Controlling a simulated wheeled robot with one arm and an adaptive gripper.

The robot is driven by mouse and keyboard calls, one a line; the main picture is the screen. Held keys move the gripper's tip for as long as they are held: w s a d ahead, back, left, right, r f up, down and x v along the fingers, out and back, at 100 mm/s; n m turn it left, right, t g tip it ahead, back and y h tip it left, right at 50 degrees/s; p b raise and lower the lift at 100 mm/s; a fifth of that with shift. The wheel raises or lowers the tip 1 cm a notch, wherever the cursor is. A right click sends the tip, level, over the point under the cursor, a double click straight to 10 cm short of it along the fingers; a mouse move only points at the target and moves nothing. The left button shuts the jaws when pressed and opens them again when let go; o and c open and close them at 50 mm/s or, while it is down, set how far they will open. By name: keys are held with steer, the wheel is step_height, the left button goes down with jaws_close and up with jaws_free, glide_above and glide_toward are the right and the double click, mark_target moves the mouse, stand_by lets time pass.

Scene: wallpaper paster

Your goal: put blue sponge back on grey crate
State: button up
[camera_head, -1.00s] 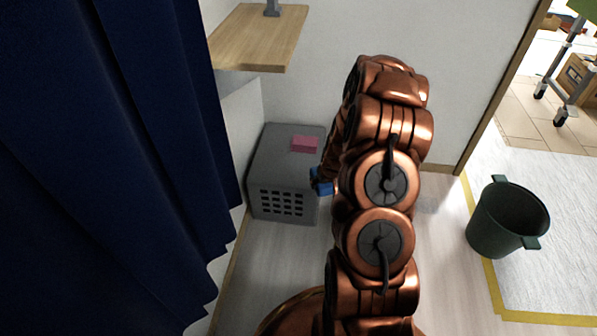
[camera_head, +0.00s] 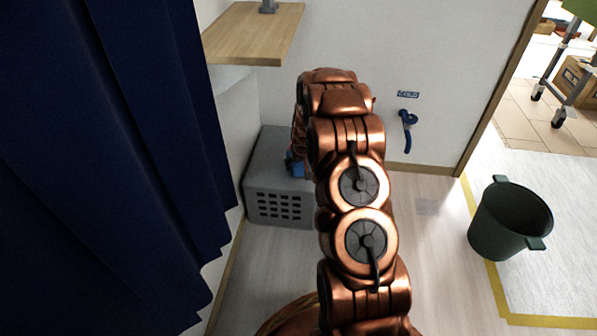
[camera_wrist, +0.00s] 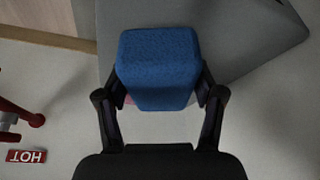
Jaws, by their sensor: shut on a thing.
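My gripper (camera_wrist: 159,85) is shut on the blue sponge (camera_wrist: 160,62) and holds it between its two fingers. In the head view the blue sponge (camera_head: 293,168) shows as a small patch left of my arm, over the right part of the grey crate (camera_head: 262,175). In the wrist view the grey crate (camera_wrist: 240,35) lies behind the sponge. I cannot tell whether the sponge touches the crate's top. My arm hides most of the gripper in the head view.
A pink block (camera_wrist: 128,99) peeks out behind the sponge. A wooden shelf (camera_head: 250,35) hangs above the crate. A dark blue curtain (camera_head: 110,160) is at the left. A dark green bucket (camera_head: 510,220) stands right. A blue valve handle (camera_head: 407,125) is on the wall.

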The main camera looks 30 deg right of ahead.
steer(key=shift+w+f+b, duration=0.1)
steer(key=shift+f+b, duration=0.85)
steer(key=shift+f, duration=0.8)
steer(key=shift+f, duration=0.15)
steer(key=o, duration=1.2)
steer(key=shift+v, duration=0.75)
steer(key=p+v, duration=0.3)
steer(key=v, duration=0.7)
steer(key=shift+r+p, duration=0.3)
steer(key=shift+r, duration=0.05)
steer(key=shift+a, duration=0.1)
